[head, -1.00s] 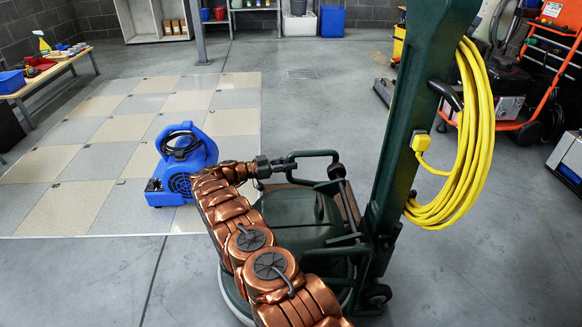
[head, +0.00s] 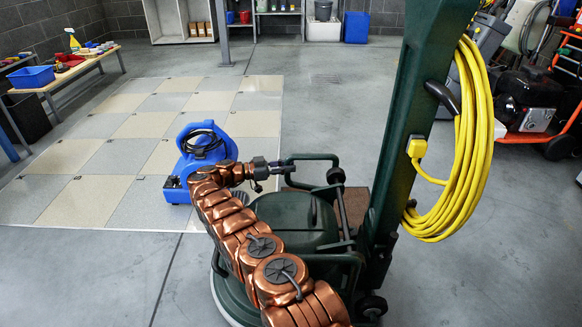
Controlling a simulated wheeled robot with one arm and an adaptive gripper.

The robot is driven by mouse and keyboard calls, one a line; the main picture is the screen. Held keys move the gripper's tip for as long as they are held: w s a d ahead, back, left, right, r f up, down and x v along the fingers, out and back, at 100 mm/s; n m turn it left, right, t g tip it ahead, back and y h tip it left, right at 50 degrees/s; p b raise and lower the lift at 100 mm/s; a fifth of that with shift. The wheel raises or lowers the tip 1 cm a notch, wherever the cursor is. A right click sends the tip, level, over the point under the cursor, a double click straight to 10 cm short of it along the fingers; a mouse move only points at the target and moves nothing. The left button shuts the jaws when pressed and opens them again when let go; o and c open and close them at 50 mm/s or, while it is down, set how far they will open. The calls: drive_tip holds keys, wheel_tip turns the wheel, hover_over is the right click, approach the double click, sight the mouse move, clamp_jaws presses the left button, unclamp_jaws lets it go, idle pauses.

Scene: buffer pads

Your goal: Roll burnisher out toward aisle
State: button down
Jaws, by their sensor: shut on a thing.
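The burnisher (head: 290,228) is a dark green floor machine with a round base, a tall green column (head: 408,130) and small wheels at its right. A coiled yellow cord (head: 478,130) hangs on the column's right side. My copper-coloured arm reaches over the machine's left side from the bottom of the head view. My gripper (head: 284,168) is shut on the green bar handle (head: 312,158) at the machine's far side. The finger contact is small in the picture and partly hidden by my wrist.
A blue blower (head: 198,160) stands just left of my wrist on a checkered tile floor panel (head: 100,190). A bench (head: 80,78) with pads is at the far left. Shelves line the back. Grey floor is open at centre back.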

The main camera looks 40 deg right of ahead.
drive_tip(key=shift+f, duration=0.1)
drive_tip(key=c, duration=1)
unclamp_jaws()
drive_tip(key=shift+s, duration=0.1)
drive_tip(key=shift+r, duration=5.1)
